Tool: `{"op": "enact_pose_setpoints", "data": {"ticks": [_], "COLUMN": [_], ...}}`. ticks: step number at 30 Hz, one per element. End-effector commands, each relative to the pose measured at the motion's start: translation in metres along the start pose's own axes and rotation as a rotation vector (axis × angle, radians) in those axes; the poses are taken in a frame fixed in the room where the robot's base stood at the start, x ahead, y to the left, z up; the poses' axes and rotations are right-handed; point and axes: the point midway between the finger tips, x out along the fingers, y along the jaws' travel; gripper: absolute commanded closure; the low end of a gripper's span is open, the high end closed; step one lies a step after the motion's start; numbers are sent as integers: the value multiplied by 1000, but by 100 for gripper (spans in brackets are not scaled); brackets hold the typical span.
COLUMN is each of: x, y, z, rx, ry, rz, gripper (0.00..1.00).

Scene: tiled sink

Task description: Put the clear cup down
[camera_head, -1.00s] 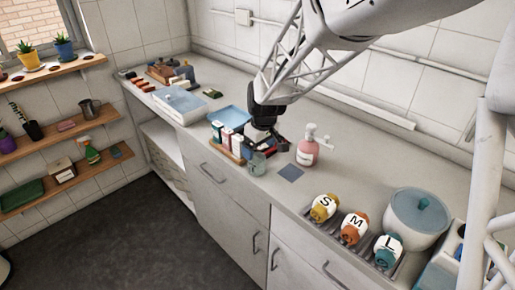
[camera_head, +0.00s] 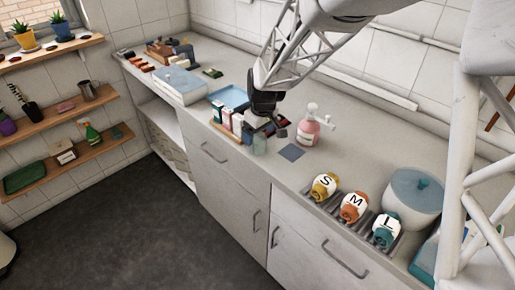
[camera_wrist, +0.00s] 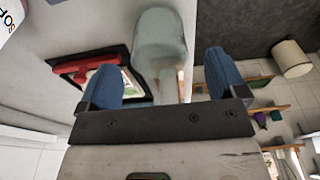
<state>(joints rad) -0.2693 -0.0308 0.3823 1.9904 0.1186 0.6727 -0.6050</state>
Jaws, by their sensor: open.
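The clear cup (camera_head: 260,146), pale greenish, is at the front edge of the counter in the head view, below my gripper (camera_head: 264,122). It looks roughly upright there; whether its base touches the counter is hard to tell. In the wrist view the clear cup (camera_wrist: 160,38) lies just beyond and between the blue fingertips of my gripper (camera_wrist: 172,75). The fingers are wide apart, with a visible gap on both sides of the cup.
A dark-framed tray with a red item (camera_wrist: 100,72) lies close beside the cup. Small cartons (camera_head: 230,122) stand to its left. A pink pump bottle (camera_head: 308,131) and a flat blue-grey square (camera_head: 291,153) are to its right. Bare counter lies beyond the square.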

Motion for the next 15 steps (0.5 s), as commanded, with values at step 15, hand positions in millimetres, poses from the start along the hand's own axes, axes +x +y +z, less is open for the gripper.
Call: {"op": "enact_pose_setpoints", "data": {"ticks": [15], "x": [32], "y": [1], "z": [-1], "rx": [0], "ry": [-1], "rz": [-1], "gripper": [10]}}
